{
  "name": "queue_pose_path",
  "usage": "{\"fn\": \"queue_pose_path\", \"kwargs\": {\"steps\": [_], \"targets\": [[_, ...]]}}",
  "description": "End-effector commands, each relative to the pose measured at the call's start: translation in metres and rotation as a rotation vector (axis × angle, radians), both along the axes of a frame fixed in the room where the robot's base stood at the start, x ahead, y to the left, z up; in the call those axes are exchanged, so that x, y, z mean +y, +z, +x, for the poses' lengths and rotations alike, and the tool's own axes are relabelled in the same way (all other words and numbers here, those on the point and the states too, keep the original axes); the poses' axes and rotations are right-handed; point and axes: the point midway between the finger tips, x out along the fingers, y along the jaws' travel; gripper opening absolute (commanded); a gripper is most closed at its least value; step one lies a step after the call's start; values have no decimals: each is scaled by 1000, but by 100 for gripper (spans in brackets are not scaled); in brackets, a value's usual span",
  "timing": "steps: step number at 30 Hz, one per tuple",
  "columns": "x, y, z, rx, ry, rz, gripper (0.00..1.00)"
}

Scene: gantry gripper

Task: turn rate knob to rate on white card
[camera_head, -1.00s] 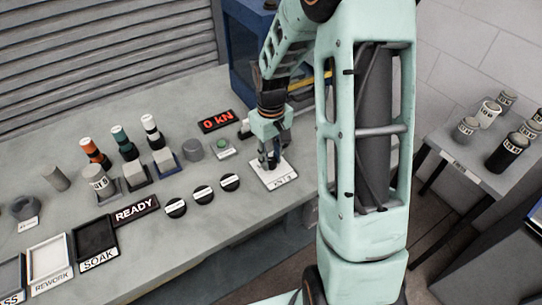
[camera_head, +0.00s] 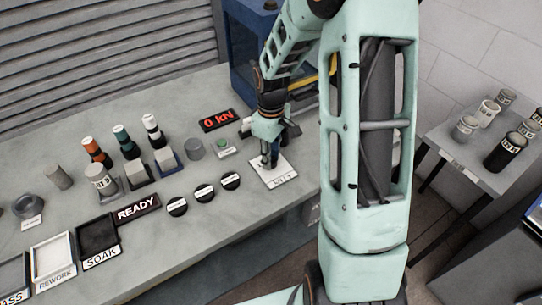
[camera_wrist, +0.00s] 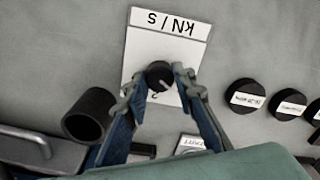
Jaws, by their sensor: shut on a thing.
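The rate knob (camera_wrist: 158,75) is a small dark round knob with a light pointer mark, on a white plate (camera_wrist: 165,45) lettered kN/s. A digit, seemingly 2, shows beside the knob; the other scale marks are hidden or too small. The plate also lies on the bench in the head view (camera_head: 282,177). My gripper (camera_wrist: 160,78) has its fingers on both sides of the knob, shut on it; in the head view it reaches down onto the plate (camera_head: 269,162). I cannot tell which white card carries the rate; small labels in the head view are unreadable.
Several black round pieces with white labels (camera_head: 204,194) lie left of the plate. A button box (camera_head: 222,148), a grey cylinder (camera_head: 194,149) and a red 0 kN display (camera_head: 216,120) stand behind. A blue machine frame (camera_head: 240,60) is close behind my arm.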

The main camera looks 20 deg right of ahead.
Motion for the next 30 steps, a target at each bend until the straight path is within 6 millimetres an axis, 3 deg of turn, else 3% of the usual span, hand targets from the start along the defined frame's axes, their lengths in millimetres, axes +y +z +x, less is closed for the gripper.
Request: {"fn": "queue_pose_path", "kwargs": {"steps": [4, 5, 9, 20, 23, 30], "targets": [[0, 1, 1, -3, 1, -1, 0], [0, 1, 1, -3, 1, -1, 25], [0, 1, 1, -2, 0, -1, 41], [0, 4, 1, -2, -1, -1, 42], [0, 17, 1, -5, -2, -1, 42], [-1, 67, 2, -7, -3, -2, 42]]}}
